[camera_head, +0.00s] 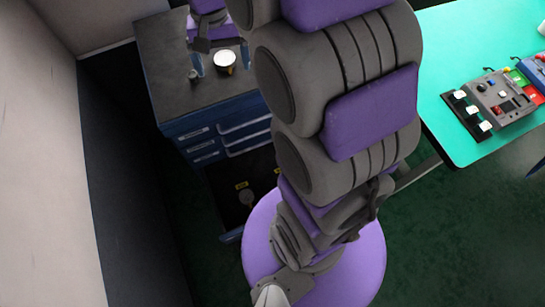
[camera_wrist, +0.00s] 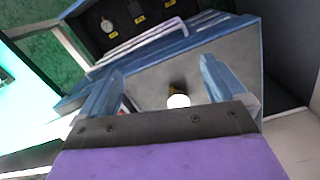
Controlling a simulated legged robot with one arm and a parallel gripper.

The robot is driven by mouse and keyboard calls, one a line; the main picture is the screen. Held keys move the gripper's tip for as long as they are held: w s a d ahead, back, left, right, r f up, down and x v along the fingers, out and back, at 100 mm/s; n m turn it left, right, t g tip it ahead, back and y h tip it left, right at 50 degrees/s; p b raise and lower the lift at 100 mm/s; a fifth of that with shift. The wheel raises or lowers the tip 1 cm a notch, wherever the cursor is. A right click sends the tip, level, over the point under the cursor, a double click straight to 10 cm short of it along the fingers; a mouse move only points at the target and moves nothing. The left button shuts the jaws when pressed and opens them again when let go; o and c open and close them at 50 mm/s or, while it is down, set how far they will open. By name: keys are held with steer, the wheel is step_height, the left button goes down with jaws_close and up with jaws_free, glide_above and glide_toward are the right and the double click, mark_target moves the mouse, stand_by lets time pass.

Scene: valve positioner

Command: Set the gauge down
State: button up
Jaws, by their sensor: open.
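A small round white-faced gauge (camera_head: 225,57) stands on the dark top of the blue drawer cabinet (camera_head: 165,60). In the wrist view the gauge (camera_wrist: 178,101) shows as a white disc with a brownish part behind it, between the fingers and close to the gripper's palm. My gripper (camera_head: 220,62) is above the cabinet top, with its blue fingers spread on either side of the gauge. In the wrist view my gripper (camera_wrist: 163,70) is open, with clear gaps between both fingers and the gauge. The gauge's underside is hidden.
A small dark object (camera_head: 193,76) stands left of the gauge. Another round gauge (camera_head: 246,196) lies in a dark labelled lower compartment, also seen in the wrist view (camera_wrist: 107,26). A turquoise table (camera_head: 455,45) with a control box (camera_head: 497,95) is at right. A wall (camera_head: 45,150) is at left.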

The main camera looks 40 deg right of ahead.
steer(key=s+a+f+n, duration=0.1)
steer(key=s+a+n, duration=0.1)
steer(key=s, duration=1)
steer(key=s+a+f+n+g, duration=0.1)
steer(key=s+a+f+n, duration=0.1)
steer(key=s, duration=1.1)
steer(key=shift+f+n, duration=0.3)
steer(key=shift+n, duration=0.4)
steer(key=shift+s, duration=0.1)
